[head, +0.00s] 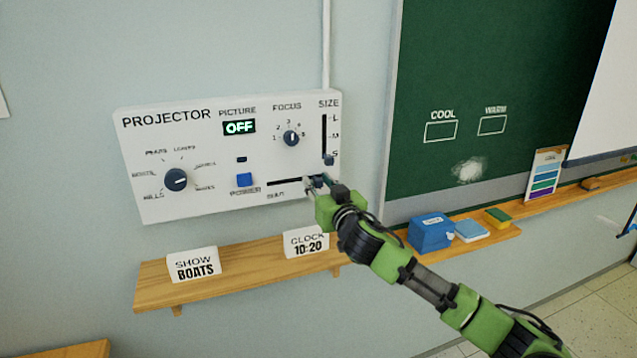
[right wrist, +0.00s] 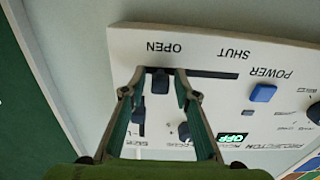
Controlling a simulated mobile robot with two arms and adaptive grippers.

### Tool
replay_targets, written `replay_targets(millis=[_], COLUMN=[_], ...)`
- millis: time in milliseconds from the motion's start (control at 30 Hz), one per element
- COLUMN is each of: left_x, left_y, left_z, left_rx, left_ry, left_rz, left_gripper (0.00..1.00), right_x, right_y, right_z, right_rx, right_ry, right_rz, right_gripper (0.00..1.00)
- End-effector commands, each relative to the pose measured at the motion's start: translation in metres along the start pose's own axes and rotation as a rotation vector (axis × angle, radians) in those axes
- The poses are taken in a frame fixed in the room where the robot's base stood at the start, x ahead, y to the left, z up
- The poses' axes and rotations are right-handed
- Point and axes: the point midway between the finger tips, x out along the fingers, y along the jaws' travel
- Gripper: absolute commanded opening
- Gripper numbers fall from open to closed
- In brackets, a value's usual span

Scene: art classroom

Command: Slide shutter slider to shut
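The projector panel (head: 215,205) is a white box on the wall. Its shutter slot (head: 288,182) runs level along the lower right, with SHUT at its left end. In the right wrist view, turned upside down, the dark shutter slider (right wrist: 160,82) sits at the OPEN end of the slot (right wrist: 225,74). My right gripper (head: 316,182) is at the panel's lower right and hides the slider in the head view. In the wrist view, its fingers (right wrist: 160,75) stand open on either side of the slider, with small gaps seeming to show. My left gripper is not in view.
A blue power button (head: 244,180) is left of the slot and the size slider (head: 329,160) is just above my gripper. A wooden shelf (head: 240,279) with SHOW (head: 193,264) and CLOCK (head: 306,242) blocks is below. A chalkboard (head: 480,60) is right.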

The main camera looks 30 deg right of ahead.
Motion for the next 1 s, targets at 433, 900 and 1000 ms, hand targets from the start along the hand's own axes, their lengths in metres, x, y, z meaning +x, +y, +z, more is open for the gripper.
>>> replay_targets(millis=[433,900,1000], left_x=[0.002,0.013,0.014], left_y=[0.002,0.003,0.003], left_z=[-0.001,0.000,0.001], left_rx=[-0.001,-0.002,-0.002], left_ry=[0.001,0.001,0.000], left_rz=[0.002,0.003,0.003], left_gripper=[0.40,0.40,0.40], right_x=[0.000,0.000,0.000], right_y=[-0.018,-0.097,-0.103], right_z=[0.002,0.002,0.001], right_rx=[0.007,0.004,0.003], right_ry=[0.000,0.000,-0.001], right_rz=[-0.003,-0.002,-0.001], right_gripper=[0.00,0.00,0.00])
